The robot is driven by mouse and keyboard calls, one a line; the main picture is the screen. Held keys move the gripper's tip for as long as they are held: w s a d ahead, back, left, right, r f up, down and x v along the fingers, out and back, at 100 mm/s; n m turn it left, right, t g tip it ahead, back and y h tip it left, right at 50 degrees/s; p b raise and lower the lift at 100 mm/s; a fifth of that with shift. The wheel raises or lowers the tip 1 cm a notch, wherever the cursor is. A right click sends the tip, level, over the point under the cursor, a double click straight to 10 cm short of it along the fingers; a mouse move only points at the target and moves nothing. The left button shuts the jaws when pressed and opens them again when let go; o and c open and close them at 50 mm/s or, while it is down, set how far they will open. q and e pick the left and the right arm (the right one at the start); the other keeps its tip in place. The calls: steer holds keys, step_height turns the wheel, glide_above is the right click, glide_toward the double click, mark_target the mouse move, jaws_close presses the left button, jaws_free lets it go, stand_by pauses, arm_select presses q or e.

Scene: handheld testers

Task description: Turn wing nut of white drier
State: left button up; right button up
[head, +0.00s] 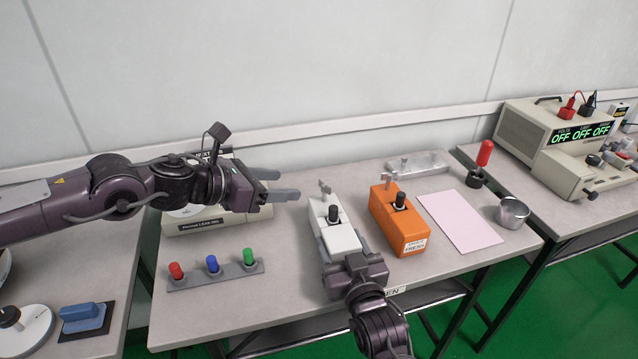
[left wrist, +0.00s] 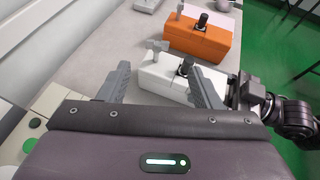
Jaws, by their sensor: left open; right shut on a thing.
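The white drier (head: 334,232) is a white box with a black knob and a small metal wing nut (head: 325,189) at its far end. My right gripper (head: 347,252) is shut on the near end of the white drier. My left gripper (head: 291,184) is open, its fingers pointing right, left of the wing nut and apart from it. In the left wrist view the white drier (left wrist: 162,78) and its wing nut (left wrist: 156,48) show between and beyond the open fingers (left wrist: 160,85).
An orange box (head: 400,226) with its own knob and wing nut stands right of the white drier. A leak tester (head: 203,224) is under my left arm. A strip with red, blue and green knobs (head: 214,277) lies at the front left. A pink sheet (head: 460,219) and metal cup (head: 512,211) are right.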

mark_target(325, 192)
arm_select(q)
steer(key=x, duration=1)
steer(key=shift+w+d+f, duration=0.15)
steer(key=shift+w+d, duration=0.1)
steer(key=shift+w, duration=0.1)
steer(key=c, duration=1)
steer(key=shift+t, duration=0.4)
